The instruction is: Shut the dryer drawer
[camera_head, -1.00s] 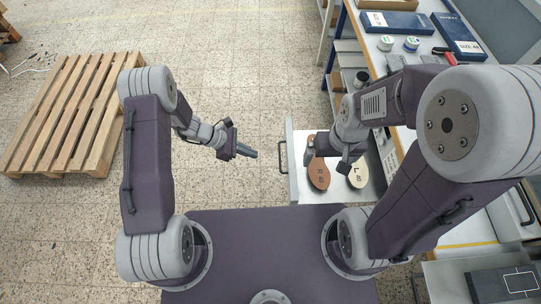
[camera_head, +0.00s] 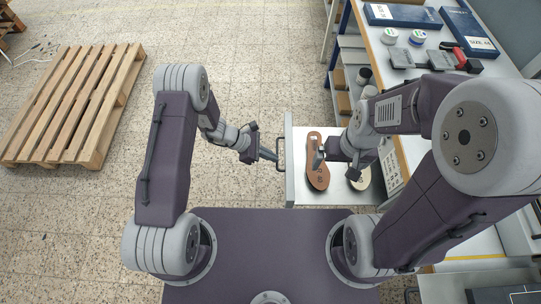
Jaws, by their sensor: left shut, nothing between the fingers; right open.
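The dryer drawer (camera_head: 289,187) is pulled out to the left from under the workbench, with its handle (camera_head: 281,155) on its left front. My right gripper (camera_head: 319,155) is open above the drawer, over the brown insole.
The workbench (camera_head: 377,50) at the right bears blue boxes (camera_head: 402,16), small round tins (camera_head: 389,36) and dark tools (camera_head: 437,58). A wooden pallet (camera_head: 75,105) lies on the floor at the left. The floor between pallet and drawer is clear.

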